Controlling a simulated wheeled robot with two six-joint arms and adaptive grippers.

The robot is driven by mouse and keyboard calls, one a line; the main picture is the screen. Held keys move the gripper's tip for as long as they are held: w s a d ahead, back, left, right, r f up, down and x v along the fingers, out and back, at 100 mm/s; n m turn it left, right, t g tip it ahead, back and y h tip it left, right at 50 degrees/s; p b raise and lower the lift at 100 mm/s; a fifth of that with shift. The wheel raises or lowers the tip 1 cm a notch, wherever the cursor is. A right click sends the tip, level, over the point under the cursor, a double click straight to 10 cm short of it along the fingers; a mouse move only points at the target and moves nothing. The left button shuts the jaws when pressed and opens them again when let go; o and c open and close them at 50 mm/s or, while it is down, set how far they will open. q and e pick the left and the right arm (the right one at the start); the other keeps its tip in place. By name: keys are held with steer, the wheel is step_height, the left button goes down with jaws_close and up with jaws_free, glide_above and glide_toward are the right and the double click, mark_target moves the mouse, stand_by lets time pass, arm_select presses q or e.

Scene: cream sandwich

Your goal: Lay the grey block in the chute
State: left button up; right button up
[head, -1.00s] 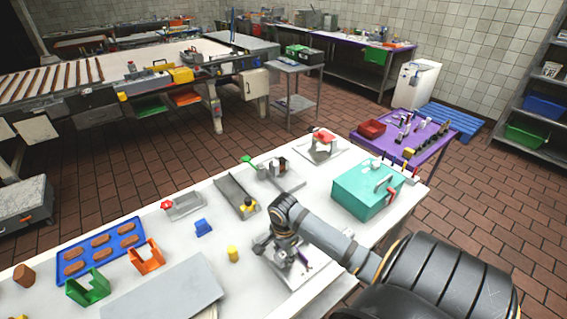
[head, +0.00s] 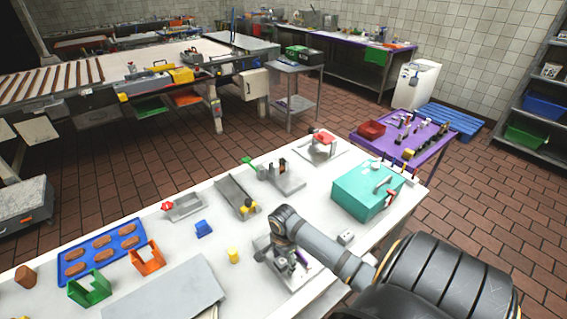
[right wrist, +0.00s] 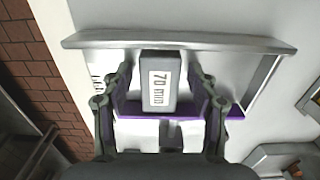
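The grey block (right wrist: 159,84), labelled "70 mm", lies in the middle of the right wrist view. My right gripper (right wrist: 161,72) has one finger on each side of it, with a narrow gap visible on both sides. In the head view, my right gripper (head: 285,262) points down at a pale fixture near the table's front, and my arm and hand hide the block there. A grey sloped channel (head: 234,193), which looks like the chute, lies further back with a yellow piece at its near end. My left gripper is out of view.
A teal box (head: 360,194) stands right of my arm. A small pale block (head: 346,237) lies in front of it. A yellow cylinder (head: 233,255) and a blue piece (head: 204,229) stand to the left. A grey rail (right wrist: 180,42) runs beyond the block.

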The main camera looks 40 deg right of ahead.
mark_target(283, 260)
step_height(283, 260, up, 12)
steer(key=shift+r, duration=0.2)
stand_by(0.4)
